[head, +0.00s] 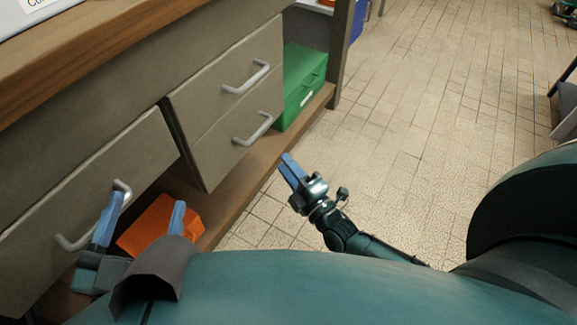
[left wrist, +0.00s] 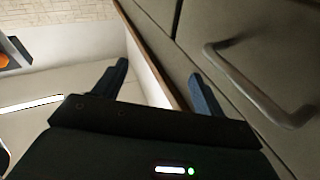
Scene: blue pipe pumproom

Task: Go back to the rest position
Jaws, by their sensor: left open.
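My left gripper (head: 142,214) is at the lower left of the head view. Its two blue fingers stand wide apart with nothing between them. It is in front of the workbench's lower left drawer (head: 80,205), near that drawer's bar handle (head: 119,188). In the left wrist view the open fingers (left wrist: 157,86) show beside a drawer front with a grey handle (left wrist: 250,85). My right gripper (head: 292,171) is near the middle of the head view, over the floor and apart from the cabinet. Its blue fingers appear close together, but the gap is not clear.
An orange box (head: 150,222) lies on the low shelf behind my left fingers. A green box (head: 301,85) stands on the shelf right of the two-handled drawer unit (head: 232,95). The wooden worktop (head: 120,50) overhangs at upper left.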

